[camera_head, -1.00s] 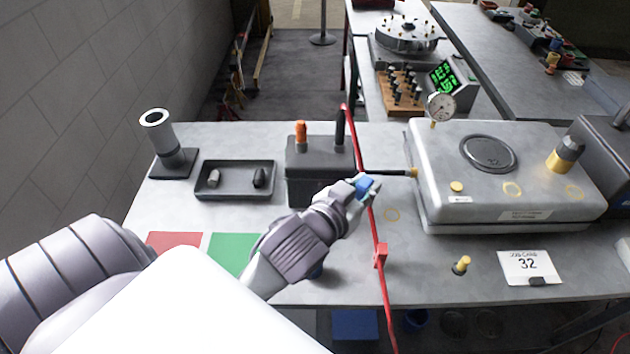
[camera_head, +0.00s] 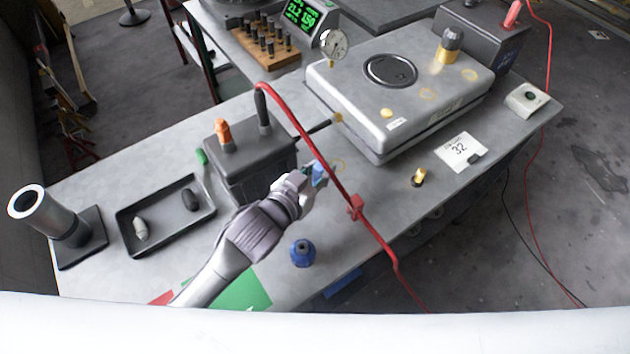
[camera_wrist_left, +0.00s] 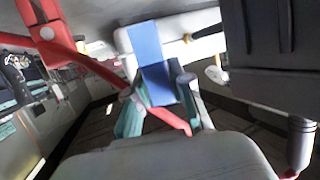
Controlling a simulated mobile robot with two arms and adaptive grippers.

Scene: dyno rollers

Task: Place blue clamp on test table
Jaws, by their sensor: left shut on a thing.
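The blue clamp (camera_head: 319,174) is between the fingertips of my left gripper (camera_head: 308,179), which is shut on it. In the left wrist view the blue clamp (camera_wrist_left: 149,50) stands out beyond the two fingers (camera_wrist_left: 160,108). The grey test table (camera_head: 335,235) lies under my left gripper. The gripper is beside the dark battery-like box (camera_head: 250,165) and close to the red cable (camera_head: 325,170). I cannot tell whether the clamp touches the table or the cable. My right gripper is not in view.
A blue round piece (camera_head: 302,253) stands near the table's front. A black tray (camera_head: 165,222) and a dark cylinder stand (camera_head: 60,225) are at the left. A large grey case (camera_head: 400,90) fills the back right.

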